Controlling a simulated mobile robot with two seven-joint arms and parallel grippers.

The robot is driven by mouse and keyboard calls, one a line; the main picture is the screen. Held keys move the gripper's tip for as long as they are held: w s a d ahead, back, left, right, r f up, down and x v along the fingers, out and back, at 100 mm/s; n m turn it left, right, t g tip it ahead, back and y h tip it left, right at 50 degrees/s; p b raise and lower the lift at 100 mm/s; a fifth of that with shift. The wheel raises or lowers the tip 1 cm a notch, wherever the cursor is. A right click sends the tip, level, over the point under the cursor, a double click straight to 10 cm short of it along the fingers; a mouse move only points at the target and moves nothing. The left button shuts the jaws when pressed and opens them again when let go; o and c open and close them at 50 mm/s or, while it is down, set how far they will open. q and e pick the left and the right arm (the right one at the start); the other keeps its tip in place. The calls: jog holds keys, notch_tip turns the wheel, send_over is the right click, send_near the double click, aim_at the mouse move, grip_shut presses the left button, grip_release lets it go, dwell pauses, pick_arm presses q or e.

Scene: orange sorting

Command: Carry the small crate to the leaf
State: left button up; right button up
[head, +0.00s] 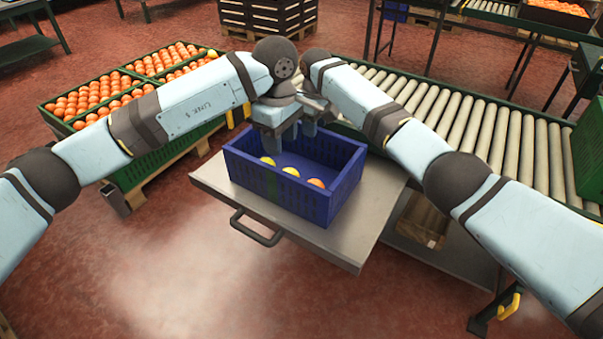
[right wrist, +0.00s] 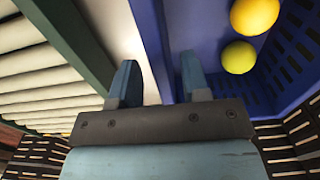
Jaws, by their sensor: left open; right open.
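The small blue crate (head: 295,203) stands upright on the grey leaf (head: 345,246), a flat panel with a dark handle at its front. Two yellow fruits (head: 291,171) and an orange one (head: 316,183) lie in the crate. My left gripper (head: 275,136) is open at the crate's far wall; its fingertips are partly hidden. My right gripper (head: 309,128) is open at the same far wall, just to the right. In the right wrist view, its fingers (right wrist: 158,80) stand on either side of the blue crate wall (right wrist: 155,40), with gaps showing.
A roller conveyor (head: 475,125) runs behind and right of the leaf. Green crates of oranges (head: 92,100) stand at the left on a pallet. The leaf has bare room at its front and right. A cardboard box (head: 425,222) sits on a lower shelf.

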notch_tip(320, 180, up, 9)
jog(key=shift+f, duration=0.15)
dwell(0.5)
